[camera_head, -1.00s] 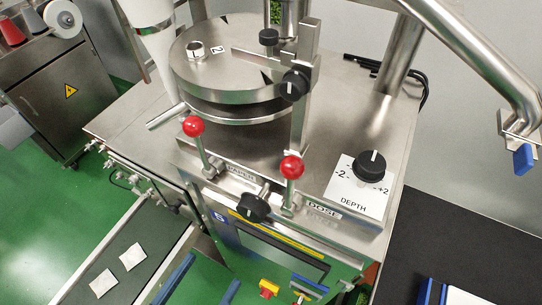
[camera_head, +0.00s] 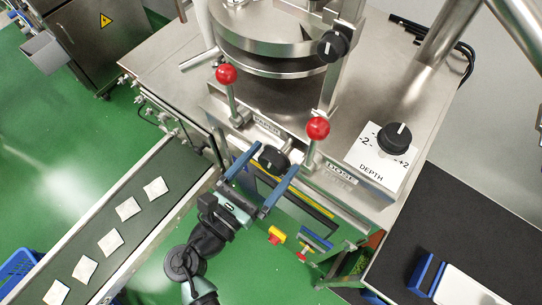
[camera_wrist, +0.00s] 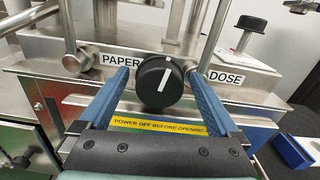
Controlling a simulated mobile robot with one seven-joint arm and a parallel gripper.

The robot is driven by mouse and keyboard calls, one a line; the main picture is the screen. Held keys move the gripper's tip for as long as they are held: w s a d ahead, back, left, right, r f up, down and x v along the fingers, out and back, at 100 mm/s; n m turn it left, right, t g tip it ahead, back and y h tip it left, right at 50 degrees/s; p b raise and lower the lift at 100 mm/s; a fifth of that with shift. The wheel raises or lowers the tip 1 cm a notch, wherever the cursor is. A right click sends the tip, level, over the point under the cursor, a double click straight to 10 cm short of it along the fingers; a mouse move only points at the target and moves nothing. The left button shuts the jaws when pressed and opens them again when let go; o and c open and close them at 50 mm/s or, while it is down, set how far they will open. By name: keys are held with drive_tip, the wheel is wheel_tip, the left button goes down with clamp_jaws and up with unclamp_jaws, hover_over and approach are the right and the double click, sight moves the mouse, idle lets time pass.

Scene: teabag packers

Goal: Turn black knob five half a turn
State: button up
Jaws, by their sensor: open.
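The black knob (camera_head: 272,158) on the machine's front face sits between the PAPER and DOSE labels. It also shows in the wrist view (camera_wrist: 159,82), with its white line tilted slightly right of upright. The number 5 beside it, seen earlier, is not readable now. My gripper (camera_head: 274,161) is open, with its blue fingers reaching toward the machine on either side of this knob. In the wrist view the fingers (camera_wrist: 159,76) flank the knob, with gaps visible on both sides.
Red-topped levers (camera_head: 227,74) (camera_head: 318,128) stand left and right above the knob. A DEPTH knob (camera_head: 394,138) is on the top plate, and another black knob (camera_head: 333,46) is on the post. A conveyor (camera_head: 150,228) with several teabags runs at left. A dark table (camera_head: 470,215) stands at right.

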drive_tip(key=shift+w+d, duration=0.2)
drive_tip(key=shift+w, duration=0.05)
drive_tip(key=c, duration=1.4)
drive_tip(key=shift+o, duration=0.2)
